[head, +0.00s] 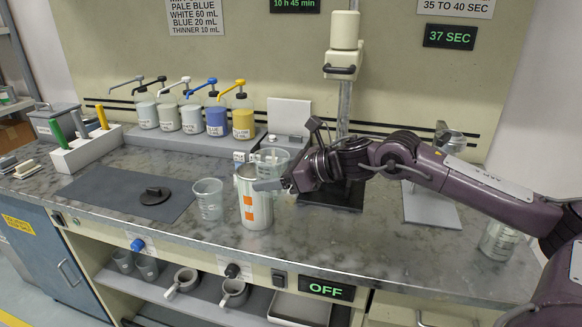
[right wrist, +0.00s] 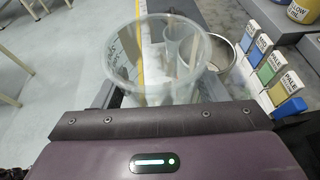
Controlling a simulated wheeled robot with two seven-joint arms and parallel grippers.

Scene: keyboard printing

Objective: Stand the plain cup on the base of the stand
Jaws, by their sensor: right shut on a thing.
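My right gripper (head: 275,180) is shut on a clear cup (head: 272,157) and holds it above the counter, just behind and right of the silver can's rim. In the right wrist view the same clear cup (right wrist: 157,62) fills the upper middle, open end toward the camera, with faint marks on its left wall. The stand has a pale head (head: 343,62) on a grey post and a dark flat base (head: 335,198). My right forearm and gripper cover part of the base and lower post. My left gripper is not in view.
A silver can with orange squares (head: 254,208) stands below the held cup. Another clear cup (head: 208,199) stands left of it, near a grey mat (head: 110,190). Several pump bottles (head: 217,118) line the back. A scale-like plate (head: 430,205) lies right of the stand.

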